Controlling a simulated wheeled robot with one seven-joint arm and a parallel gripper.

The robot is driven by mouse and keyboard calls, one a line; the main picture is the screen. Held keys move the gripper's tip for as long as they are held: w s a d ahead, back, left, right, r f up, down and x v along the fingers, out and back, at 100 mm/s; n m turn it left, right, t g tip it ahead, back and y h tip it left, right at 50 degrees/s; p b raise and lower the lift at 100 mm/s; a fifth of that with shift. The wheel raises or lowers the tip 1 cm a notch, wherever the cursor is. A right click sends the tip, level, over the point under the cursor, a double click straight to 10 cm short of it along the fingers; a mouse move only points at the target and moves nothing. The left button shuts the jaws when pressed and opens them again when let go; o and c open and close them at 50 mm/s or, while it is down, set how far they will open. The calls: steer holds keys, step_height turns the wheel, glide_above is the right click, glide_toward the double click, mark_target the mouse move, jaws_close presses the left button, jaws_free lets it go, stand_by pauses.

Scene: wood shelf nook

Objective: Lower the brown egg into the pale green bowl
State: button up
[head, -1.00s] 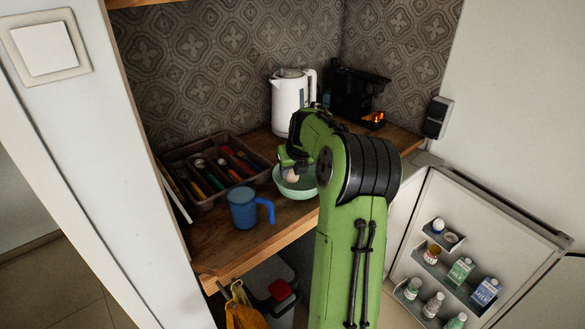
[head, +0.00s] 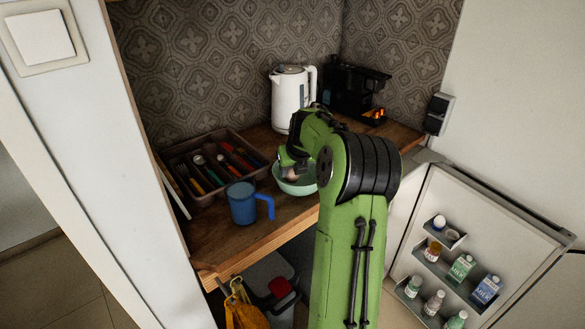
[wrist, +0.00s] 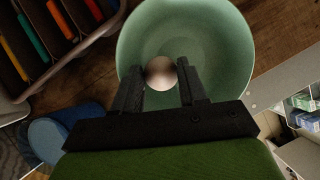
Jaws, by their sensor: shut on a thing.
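The pale green bowl (head: 296,187) stands on the wooden shelf, and in the wrist view the bowl (wrist: 222,40) lies beneath and beyond my gripper. The brown egg (head: 291,174) shows at the bowl's mouth in the head view, partly hidden by my gripper (head: 288,164). In the wrist view the egg (wrist: 161,73) sits between the fingertips of my gripper (wrist: 158,85), against the bowl's interior. My gripper is shut on the egg. I cannot tell whether the egg touches the bowl's bottom.
A blue mug (head: 242,203) stands left of the bowl, near the shelf's front edge. A cutlery tray (head: 212,189) lies behind it. A white kettle (head: 290,100) and a black coffee machine (head: 352,92) stand at the back. An open fridge door (head: 410,240) is at right.

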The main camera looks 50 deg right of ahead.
steer(key=shift+f+b, duration=0.65)
steer(key=shift+f, duration=0.3)
stand_by(0.4)
steer(key=o, duration=1.1)
steer(key=shift+o, duration=0.2)
steer(key=shift+r, duration=0.1)
steer(key=p+v, duration=0.4)
steer(key=v, duration=1.1)
steer(key=shift+s+r, duration=0.2)
steer(key=shift+r, duration=0.1)
steer(key=shift+a, duration=0.1)
